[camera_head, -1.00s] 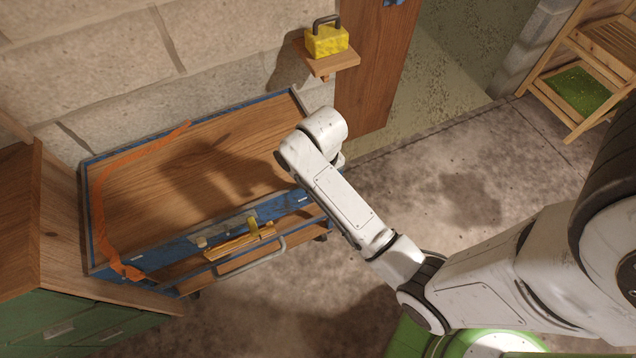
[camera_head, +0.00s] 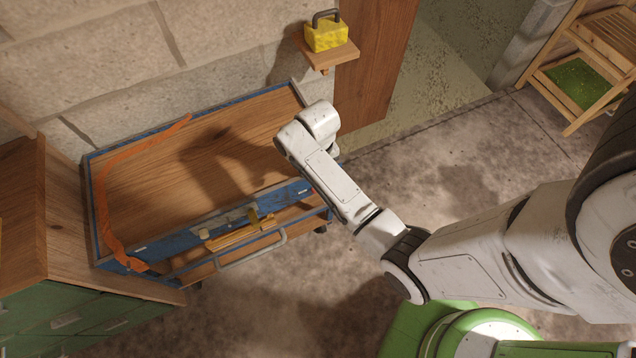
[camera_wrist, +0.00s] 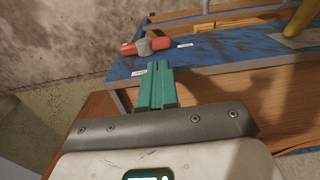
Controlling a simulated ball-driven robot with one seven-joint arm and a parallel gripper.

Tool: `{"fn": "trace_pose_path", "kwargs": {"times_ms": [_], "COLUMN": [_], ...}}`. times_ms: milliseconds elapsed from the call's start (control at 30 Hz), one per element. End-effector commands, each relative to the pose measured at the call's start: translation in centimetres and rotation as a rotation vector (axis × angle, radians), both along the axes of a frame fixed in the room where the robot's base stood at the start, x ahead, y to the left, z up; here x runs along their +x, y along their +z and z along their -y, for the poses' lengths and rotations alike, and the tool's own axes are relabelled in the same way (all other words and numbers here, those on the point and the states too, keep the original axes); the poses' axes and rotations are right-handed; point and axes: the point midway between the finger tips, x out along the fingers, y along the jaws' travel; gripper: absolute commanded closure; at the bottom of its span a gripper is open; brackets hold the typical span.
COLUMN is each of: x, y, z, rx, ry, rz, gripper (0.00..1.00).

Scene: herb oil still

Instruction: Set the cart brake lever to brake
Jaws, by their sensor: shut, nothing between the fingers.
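The blue-framed cart (camera_head: 165,243) with a wooden top stands against the stone wall in the head view. In the wrist view a red lever with a grey hub (camera_wrist: 147,46), which looks like the brake lever, lies on the cart's blue frame (camera_wrist: 215,48). Small white labels lie beside it, one to its right and one nearer my gripper. My gripper (camera_wrist: 157,68) has teal fingers, shut and empty; in the wrist view their tips show just below the lever. I cannot tell if they touch it. In the head view my arm hides the gripper and lever.
A yellow bar (camera_head: 238,234) and a grey handle (camera_head: 252,252) are on the cart's front. An orange strap (camera_head: 104,205) lies over its left end. A wooden cabinet (camera_head: 105,215) stands close on the left. A yellow padlock-like block (camera_head: 326,37) sits on a wall shelf.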

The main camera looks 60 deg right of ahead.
Motion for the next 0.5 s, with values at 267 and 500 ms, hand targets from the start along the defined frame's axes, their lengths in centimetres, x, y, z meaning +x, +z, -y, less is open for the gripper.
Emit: {"fn": "trace_pose_path", "kwargs": {"times_ms": [267,500], "x": [0.0,0.0], "y": [-5.4,-7.9], "z": [0.0,0.0], "rx": [0.001,0.000], "ry": [0.000,0.000], "rz": [-0.002,0.000], "gripper": [1.00,1.00]}}
